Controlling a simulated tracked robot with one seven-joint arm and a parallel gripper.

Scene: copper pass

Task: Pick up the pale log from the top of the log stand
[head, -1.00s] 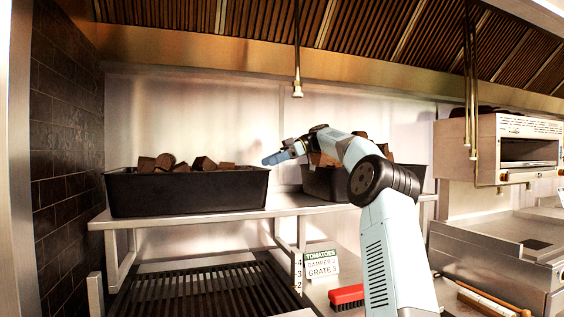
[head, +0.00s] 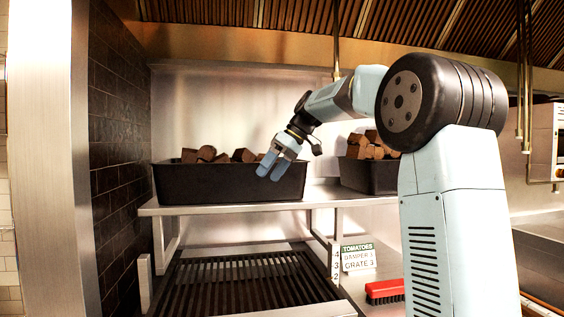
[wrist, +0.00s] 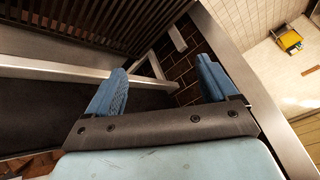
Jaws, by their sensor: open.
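My gripper (head: 268,176) is open and empty, with its blue fingers pointing down in front of the left black bin's right end in the head view. In the wrist view its two fingers (wrist: 162,70) stand wide apart with nothing between them. I cannot make out a pale log or a separate log stand in either view. Dark brown wood chunks (head: 243,156) show above the rim of the left black bin (head: 215,184). Lighter brown chunks (head: 365,151) show in the right black bin (head: 362,178), partly behind my arm.
A steel shelf (head: 230,206) carries both bins above a dark grill grate (head: 240,281). A tomatoes sign (head: 357,257) and a red brush (head: 384,291) are right of the grate. A dark tiled wall (head: 115,160) and steel post (head: 50,170) bound the left. A yellow object (wrist: 289,40) stands on the floor.

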